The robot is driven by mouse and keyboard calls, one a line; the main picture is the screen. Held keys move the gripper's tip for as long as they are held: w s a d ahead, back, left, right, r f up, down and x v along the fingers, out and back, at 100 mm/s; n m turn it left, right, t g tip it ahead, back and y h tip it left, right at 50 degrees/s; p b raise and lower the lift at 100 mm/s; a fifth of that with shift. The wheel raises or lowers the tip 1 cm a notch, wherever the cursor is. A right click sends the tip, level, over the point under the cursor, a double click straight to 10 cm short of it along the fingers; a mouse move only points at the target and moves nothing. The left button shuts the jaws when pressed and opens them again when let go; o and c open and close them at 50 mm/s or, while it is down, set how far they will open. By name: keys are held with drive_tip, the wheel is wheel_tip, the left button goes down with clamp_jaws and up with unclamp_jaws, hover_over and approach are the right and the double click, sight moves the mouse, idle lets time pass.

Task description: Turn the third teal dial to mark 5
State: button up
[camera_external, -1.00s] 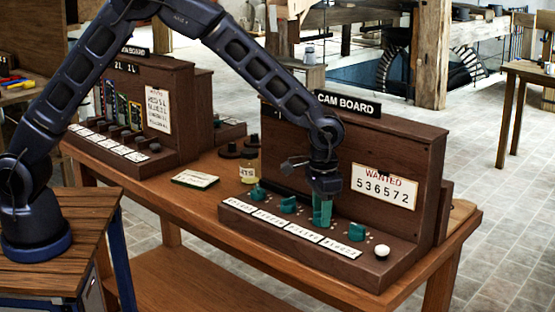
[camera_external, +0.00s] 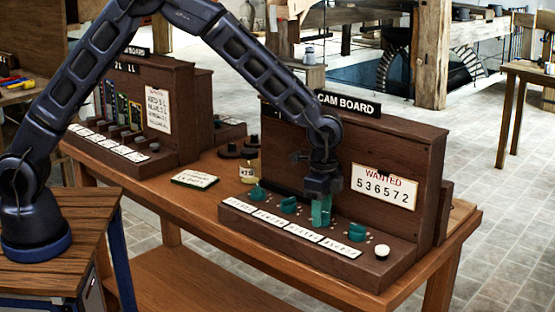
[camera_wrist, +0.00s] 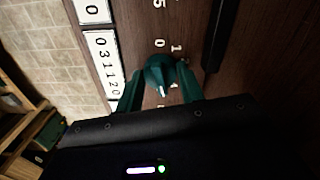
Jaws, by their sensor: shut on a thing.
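The third teal dial (camera_wrist: 160,72) sits between the two teal fingers of my gripper (camera_wrist: 167,92) in the wrist view. Its white pointer line points toward the palm; which mark it meets is not clear. Small white numerals ring the dial, partly hidden by the fingers. In the external view my gripper (camera_external: 321,212) points down over the sloped panel of the cam board (camera_external: 350,259), shut on the third dial, which it mostly hides. The first dial (camera_external: 257,192) and second dial (camera_external: 288,205) are to its left, and the fourth dial (camera_external: 357,232) to its right.
White label cards (camera_external: 303,233) line the panel's front. A pale round button (camera_external: 382,251) is at the right end. A "WANTED 536572" card (camera_external: 385,187) is on the upright board. A jar (camera_external: 249,172) and a green-edged card (camera_external: 195,179) lie left on the bench.

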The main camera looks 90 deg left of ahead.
drive_tip(key=shift+m, duration=0.5)
drive_tip(key=o, duration=1)
wheel_tip(320, 180, up, 11)
drive_tip(key=shift+f, duration=0.1)
